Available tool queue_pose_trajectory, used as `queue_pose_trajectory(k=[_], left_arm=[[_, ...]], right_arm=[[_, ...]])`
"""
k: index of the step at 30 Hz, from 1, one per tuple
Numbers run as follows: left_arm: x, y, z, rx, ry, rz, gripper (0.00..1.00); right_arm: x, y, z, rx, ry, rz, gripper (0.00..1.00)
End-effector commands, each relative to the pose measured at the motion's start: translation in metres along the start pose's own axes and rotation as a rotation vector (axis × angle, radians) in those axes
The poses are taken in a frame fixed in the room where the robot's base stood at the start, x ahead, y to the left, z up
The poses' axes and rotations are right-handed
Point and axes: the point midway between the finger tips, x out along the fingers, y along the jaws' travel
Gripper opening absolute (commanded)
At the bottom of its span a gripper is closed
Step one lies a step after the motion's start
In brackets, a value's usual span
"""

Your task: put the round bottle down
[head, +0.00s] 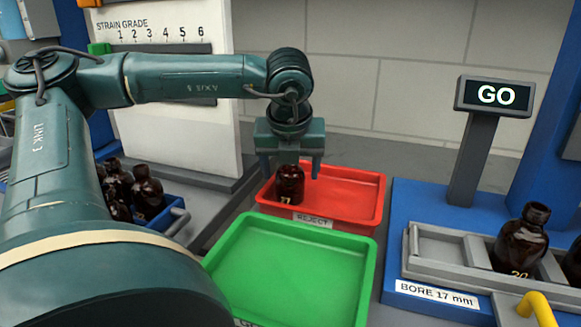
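A dark amber round bottle (290,187) marked 17 stands upright in the left part of the red tray (350,205), which is labelled REJECT. My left gripper (291,172) points down over this bottle. Its two fingers are spread wide, one to each side of the bottle's top, with a visible gap on both sides. It looks open and holds nothing. Whether the bottle's base rests fully on the tray floor is hidden by the tray's front wall. My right gripper is not in view.
An empty green tray (290,270) lies in front of the red one. A blue crate (178,222) with several amber bottles is at left. At right, a grey rack (440,272) holds another amber bottle (521,242), below a GO display (495,95).

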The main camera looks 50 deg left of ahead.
Motion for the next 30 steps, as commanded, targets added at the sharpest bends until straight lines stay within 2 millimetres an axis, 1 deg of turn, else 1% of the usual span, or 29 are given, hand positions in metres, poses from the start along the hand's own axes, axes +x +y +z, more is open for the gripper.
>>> queue_pose_trajectory(k=[7,10,11,14,21,24,27,30], left_arm=[[-0.001,0.000,0.000,0.000,0.000,0.000,0.71],[-0.005,0.000,0.002,0.000,0.001,0.001,0.71],[-0.008,0.000,0.002,0.000,-0.002,0.000,0.71],[-0.025,-0.001,0.002,0.001,-0.005,-0.001,0.71],[-0.079,0.000,0.003,0.000,-0.005,0.000,0.71],[-0.097,0.000,0.002,0.000,-0.004,0.000,0.71],[-0.111,0.000,0.002,-0.001,-0.004,0.000,0.71],[-0.119,0.000,0.002,0.000,-0.001,0.001,0.71]], right_arm=[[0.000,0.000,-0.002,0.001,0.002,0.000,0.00],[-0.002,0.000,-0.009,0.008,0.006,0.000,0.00],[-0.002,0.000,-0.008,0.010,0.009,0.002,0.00],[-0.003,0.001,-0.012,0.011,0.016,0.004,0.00],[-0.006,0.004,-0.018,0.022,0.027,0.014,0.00],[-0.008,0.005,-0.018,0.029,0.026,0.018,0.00],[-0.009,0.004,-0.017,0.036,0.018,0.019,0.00],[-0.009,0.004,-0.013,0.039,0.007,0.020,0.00]])
